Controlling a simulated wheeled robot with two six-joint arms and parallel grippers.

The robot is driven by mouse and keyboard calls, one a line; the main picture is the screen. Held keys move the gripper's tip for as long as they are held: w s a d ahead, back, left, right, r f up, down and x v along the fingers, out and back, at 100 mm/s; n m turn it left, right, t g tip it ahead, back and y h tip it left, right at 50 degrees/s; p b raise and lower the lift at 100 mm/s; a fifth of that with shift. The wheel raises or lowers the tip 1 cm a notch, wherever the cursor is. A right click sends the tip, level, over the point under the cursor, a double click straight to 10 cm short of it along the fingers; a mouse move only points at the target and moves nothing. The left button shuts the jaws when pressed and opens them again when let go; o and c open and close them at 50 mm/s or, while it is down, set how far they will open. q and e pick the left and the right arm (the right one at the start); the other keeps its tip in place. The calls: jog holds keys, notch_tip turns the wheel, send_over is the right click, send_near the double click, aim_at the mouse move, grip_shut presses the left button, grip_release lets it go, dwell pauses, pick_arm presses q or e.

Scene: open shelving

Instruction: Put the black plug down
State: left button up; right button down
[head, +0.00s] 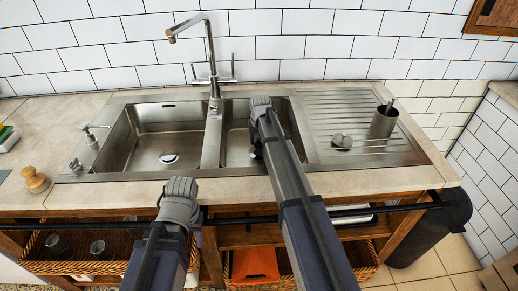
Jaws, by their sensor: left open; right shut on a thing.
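My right gripper (262,108) reaches over the right basin (233,135) of the steel double sink. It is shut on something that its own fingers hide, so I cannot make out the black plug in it. A small dark round shape (256,152) shows at the basin floor beside my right arm, partly covered; I cannot tell whether it is the drain or a plug. My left gripper (181,188) is open and empty in front of the counter's front edge, below the left basin (145,135).
A tall faucet (213,75) stands behind the divider. A wooden brush (36,180) and a soap dispenser (89,133) are at left. A rail (365,211) runs along the front.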

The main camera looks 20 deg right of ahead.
aim_at(260, 145)
jog(key=shift+f+b, duration=1.4)
jog(key=shift+f, duration=0.3)
jog(key=shift+f+b, duration=0.55)
jog(key=shift+s, duration=0.1)
jog(key=shift+c, duration=1.9)
grip_release()
jog(key=shift+o, duration=0.3)
jog(key=shift+d+r, duration=0.1)
